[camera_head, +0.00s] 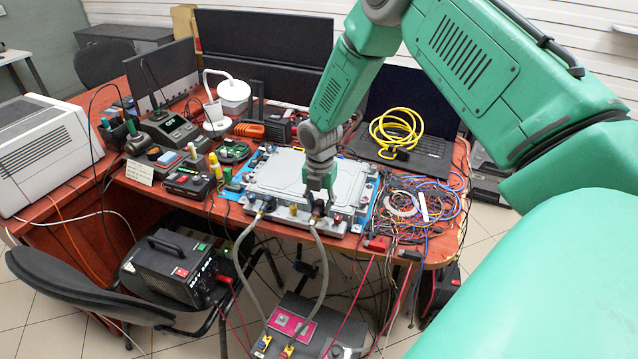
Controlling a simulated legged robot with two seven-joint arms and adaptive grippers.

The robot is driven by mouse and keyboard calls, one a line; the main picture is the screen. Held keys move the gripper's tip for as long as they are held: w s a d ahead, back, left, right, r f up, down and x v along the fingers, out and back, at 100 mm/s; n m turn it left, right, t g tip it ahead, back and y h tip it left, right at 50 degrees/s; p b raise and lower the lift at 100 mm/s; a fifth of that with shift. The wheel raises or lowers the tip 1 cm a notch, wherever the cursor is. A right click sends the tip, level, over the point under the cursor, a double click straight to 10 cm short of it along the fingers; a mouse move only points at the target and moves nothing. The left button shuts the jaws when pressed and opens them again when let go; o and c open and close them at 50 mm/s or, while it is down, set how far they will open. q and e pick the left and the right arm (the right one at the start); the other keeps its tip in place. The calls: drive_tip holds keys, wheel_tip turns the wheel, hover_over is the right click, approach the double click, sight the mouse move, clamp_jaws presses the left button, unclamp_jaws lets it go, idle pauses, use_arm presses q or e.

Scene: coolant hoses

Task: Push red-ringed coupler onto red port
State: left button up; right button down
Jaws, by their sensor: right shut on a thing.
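My right gripper (319,203) reaches down from the upper right to the front edge of a grey metal plate unit (277,176) on the table. It is shut on the coupler (318,212) at the top end of a grey hose (323,265). The coupler is small and dark with a reddish tint, and the fingers partly cover it. The port behind it is hidden, so I cannot tell whether the coupler touches or sits on it. A second hose (238,262) meets the unit's front edge farther left. My left gripper is out of view.
A tangle of coloured wires (410,208) lies right of the unit. A laptop (425,150) with a yellow cable coil (397,130) stands behind it. Handheld tools and meters crowd the left. Both hoses hang over the table's front edge to a dark box (310,325) below.

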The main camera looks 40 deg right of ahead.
sight(320, 202)
drive_tip(key=shift+f, duration=0.1)
drive_tip(key=shift+f+b, duration=0.35)
drive_tip(key=shift+f, duration=0.15)
drive_tip(key=shift+f, duration=0.5)
idle(0.4)
drive_tip(key=shift+f, duration=0.35)
idle(2.5)
drive_tip(key=c, duration=1)
unclamp_jaws()
drive_tip(key=shift+s, duration=0.1)
drive_tip(key=shift+d+r+p, duration=0.1)
drive_tip(key=shift+r+p, duration=1.2)
drive_tip(key=shift+r, duration=0.35)
drive_tip(key=shift+r+p, duration=1.5)
drive_tip(key=shift+r, duration=0.4)
